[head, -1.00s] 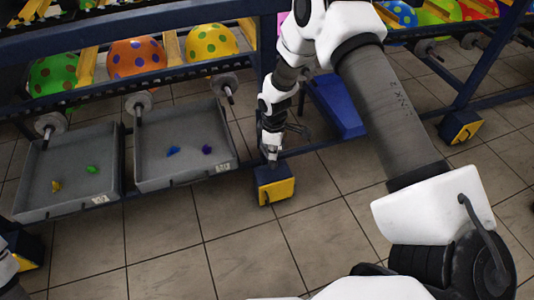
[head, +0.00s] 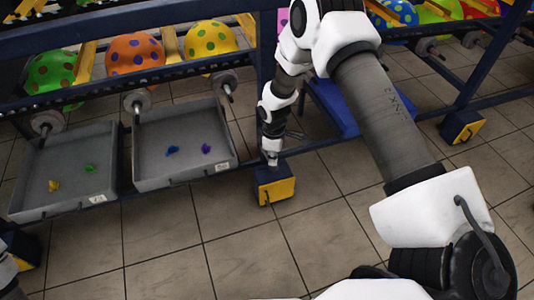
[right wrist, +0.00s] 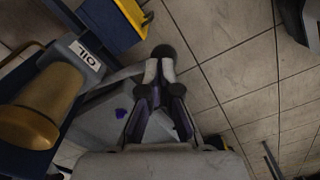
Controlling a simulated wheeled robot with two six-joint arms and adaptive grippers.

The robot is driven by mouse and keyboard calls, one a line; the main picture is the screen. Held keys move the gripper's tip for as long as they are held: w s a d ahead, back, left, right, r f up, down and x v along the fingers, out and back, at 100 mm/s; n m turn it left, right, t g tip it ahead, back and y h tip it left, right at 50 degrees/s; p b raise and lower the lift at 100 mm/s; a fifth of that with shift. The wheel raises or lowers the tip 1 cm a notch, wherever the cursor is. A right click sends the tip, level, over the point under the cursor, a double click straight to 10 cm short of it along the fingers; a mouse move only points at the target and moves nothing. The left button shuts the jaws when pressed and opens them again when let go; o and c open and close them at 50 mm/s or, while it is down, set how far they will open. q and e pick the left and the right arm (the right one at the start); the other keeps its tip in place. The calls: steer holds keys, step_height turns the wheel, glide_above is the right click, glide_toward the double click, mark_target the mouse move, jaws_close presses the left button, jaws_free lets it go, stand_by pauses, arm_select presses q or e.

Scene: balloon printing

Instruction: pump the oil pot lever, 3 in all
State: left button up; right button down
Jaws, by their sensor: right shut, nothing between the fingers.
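The oil pot (right wrist: 45,105), a brass-coloured vessel beside a grey block marked OIL, is at the left of the right wrist view. A grey lever (right wrist: 122,75) runs from it toward a round dark knob (right wrist: 163,52). My right gripper (right wrist: 164,76) is shut and empty, with its tips right at the knob; I cannot tell whether they touch. In the head view my right gripper (head: 272,157) points down just above a blue and yellow rack foot (head: 275,185). I cannot make out the pot or lever there. My left gripper is out of view.
Two grey trays (head: 235,158) with small coloured balloons stand to the left of my right gripper. The blue rack above holds large dotted balloons (head: 135,53). A blue box (head: 335,110) lies behind my right arm. The tiled floor in front is clear.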

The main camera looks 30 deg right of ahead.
mark_target(273, 167)
steer(key=shift+f+b, duration=1.4)
steer(key=shift+f, duration=1.1)
steer(key=shift+r, duration=0.15)
step_height(273, 167, up, 11)
steer(key=p, duration=1)
